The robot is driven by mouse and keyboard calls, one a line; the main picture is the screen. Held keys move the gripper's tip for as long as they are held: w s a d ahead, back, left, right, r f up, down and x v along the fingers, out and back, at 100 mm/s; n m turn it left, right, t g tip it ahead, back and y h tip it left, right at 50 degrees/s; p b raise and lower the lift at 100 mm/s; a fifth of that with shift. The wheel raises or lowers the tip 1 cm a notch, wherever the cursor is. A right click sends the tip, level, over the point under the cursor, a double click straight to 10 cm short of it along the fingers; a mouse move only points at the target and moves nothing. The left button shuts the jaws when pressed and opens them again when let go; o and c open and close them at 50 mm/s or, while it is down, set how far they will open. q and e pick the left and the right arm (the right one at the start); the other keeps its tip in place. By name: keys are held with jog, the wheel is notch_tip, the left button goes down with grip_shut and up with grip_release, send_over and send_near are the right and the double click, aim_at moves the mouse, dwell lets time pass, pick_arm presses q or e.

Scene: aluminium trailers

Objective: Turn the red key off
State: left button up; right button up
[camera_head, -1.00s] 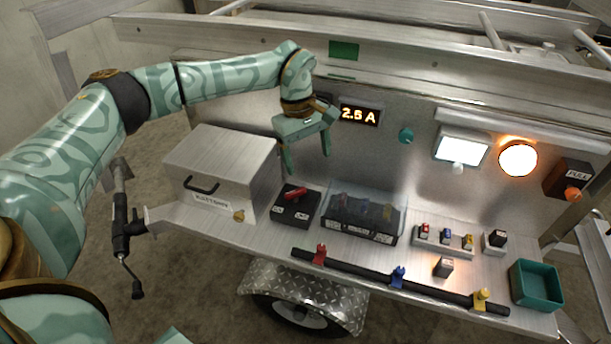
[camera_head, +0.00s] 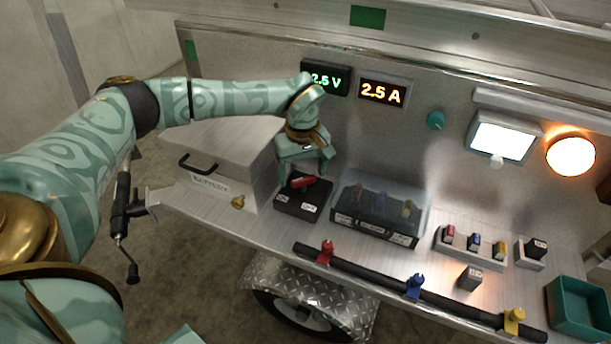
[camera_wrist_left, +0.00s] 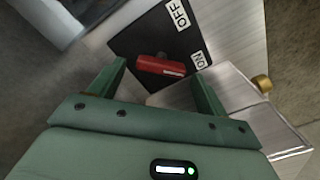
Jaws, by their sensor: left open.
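The red key (camera_head: 303,181) sits on a black switch box (camera_head: 297,208) on the metal shelf, just right of the metal case. In the left wrist view the red key (camera_wrist_left: 161,66) lies roughly crosswise on the black plate, with OFF and ON labels on the plate's right side. My left gripper (camera_head: 304,172) is open above the switch box. In the left wrist view its two fingers (camera_wrist_left: 158,78) stand on either side of the key, apart from it as far as I can see. My right gripper is not in view.
A metal case (camera_head: 225,170) with a black handle stands left of the switch. A clear-covered box (camera_head: 378,212) stands close on its right. A black rail (camera_head: 375,282) with coloured clamps runs along the front. A teal bin (camera_head: 580,308) is at far right.

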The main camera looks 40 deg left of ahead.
pick_arm(q)
jog(key=shift+f, duration=0.35)
jog(key=c, duration=1)
